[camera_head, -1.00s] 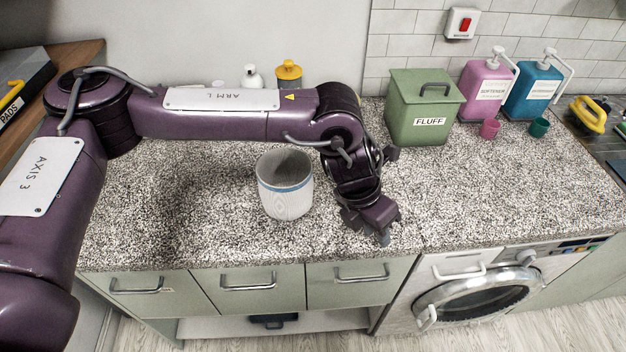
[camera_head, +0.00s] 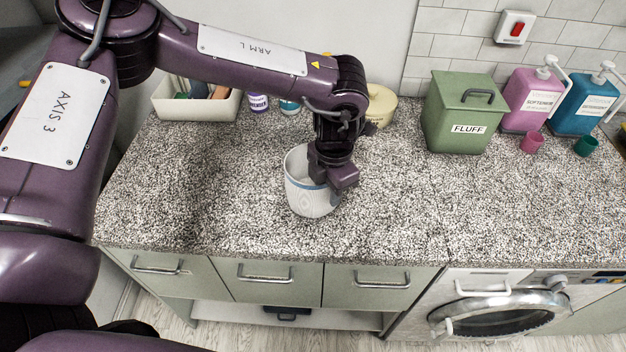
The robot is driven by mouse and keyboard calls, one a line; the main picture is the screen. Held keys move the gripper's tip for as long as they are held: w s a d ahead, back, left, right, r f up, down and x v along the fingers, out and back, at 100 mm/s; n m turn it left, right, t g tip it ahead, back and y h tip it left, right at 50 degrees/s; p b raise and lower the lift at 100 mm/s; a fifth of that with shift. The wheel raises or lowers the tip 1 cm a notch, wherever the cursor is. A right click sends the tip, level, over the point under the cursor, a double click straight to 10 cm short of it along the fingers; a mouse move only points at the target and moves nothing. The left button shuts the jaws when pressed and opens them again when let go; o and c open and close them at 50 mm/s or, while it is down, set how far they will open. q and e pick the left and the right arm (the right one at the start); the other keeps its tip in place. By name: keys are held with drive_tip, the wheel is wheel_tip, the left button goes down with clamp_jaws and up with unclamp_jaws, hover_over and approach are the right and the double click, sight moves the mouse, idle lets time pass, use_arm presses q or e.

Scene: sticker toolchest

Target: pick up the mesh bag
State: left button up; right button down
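I cannot make out a mesh bag in the head view. A whitish round container with a blue band (camera_head: 304,198) stands on the speckled counter. My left gripper (camera_head: 328,178) points down at the container's right rim, with its lower part over or inside the opening. Its fingertips are hidden or too small to read, so I cannot tell whether it is open or holds anything. The inside of the container is mostly hidden by the gripper. My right gripper is out of view.
A green FLUFF box (camera_head: 462,112), a pink bottle (camera_head: 528,98) and a blue bottle (camera_head: 580,104) stand at the back right. A cream tray (camera_head: 196,105) and a yellowish lidded jar (camera_head: 380,106) are at the back. The speckled counter (camera_head: 400,200) is clear right of the container.

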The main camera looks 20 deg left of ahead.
use_arm(q)
drive_tip(key=shift+f, duration=0.7)
clamp_jaws()
drive_tip(key=shift+r, duration=0.1)
